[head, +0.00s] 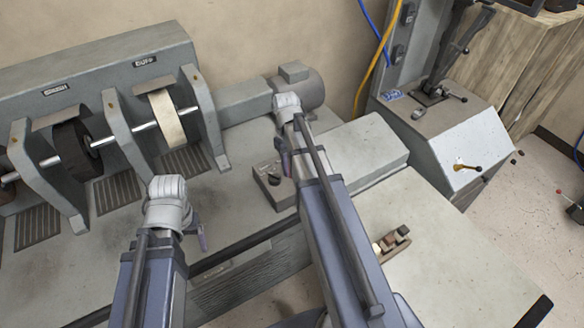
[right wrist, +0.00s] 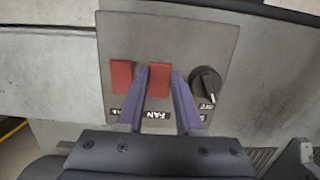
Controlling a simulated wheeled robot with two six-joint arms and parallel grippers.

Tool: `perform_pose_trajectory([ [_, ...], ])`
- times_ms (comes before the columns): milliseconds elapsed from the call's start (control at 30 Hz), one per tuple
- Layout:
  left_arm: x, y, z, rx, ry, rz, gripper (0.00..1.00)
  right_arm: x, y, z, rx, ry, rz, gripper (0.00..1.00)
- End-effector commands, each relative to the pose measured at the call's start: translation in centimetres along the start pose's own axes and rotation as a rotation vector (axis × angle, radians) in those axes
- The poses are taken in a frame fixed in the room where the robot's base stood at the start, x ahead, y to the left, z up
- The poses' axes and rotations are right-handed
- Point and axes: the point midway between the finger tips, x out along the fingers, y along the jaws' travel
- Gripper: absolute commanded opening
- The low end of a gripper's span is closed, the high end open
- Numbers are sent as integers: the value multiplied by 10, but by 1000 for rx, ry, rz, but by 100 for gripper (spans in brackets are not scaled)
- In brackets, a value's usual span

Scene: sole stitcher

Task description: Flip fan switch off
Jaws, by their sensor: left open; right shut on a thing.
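The fan switch (right wrist: 160,78) is a red rocker above a label reading FAN, on a grey control panel (right wrist: 185,32) in the right wrist view. My right gripper (right wrist: 160,88) is shut on it, with one purple finger at each side. In the head view my right gripper (head: 284,160) is over a small box (head: 268,184), which my arm partly covers. The switch itself cannot be made out there. My left gripper (head: 201,238) hangs open and empty in front of the machine, its fingers mostly hidden by the wrist.
A second red switch (right wrist: 121,77) is just left of the fan switch, and a black knob (right wrist: 206,84) is to its right. Wheels, including a pale buffing wheel (head: 165,117), stand at the back left. A small wooden block holder (head: 391,243) lies on the right bench top (head: 450,250).

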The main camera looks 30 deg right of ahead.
Motion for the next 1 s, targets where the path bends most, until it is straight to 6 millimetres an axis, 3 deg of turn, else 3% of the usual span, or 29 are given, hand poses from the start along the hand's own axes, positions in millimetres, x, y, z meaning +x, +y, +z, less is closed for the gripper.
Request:
perform_pose_trajectory([
  [200, 5, 0, 0, 0, 0, 0, 81, 0, 0, -6, -1, -122, 0, 0],
  [500, 5, 0, 0, 0, 0, 0, 81, -1, 0, -3, -1, -131, 0, 0],
  [533, 5, 0, 0, 0, 0, 0, 81, -1, 0, -3, 0, -131, 0, 36],
  [633, 5, 0, 0, 0, 0, 0, 81, -1, 0, -3, 0, -131, 0, 47],
  [1000, 2, 0, 0, 0, 0, 0, 81, -4, 0, -4, 0, -130, 0, 48],
])
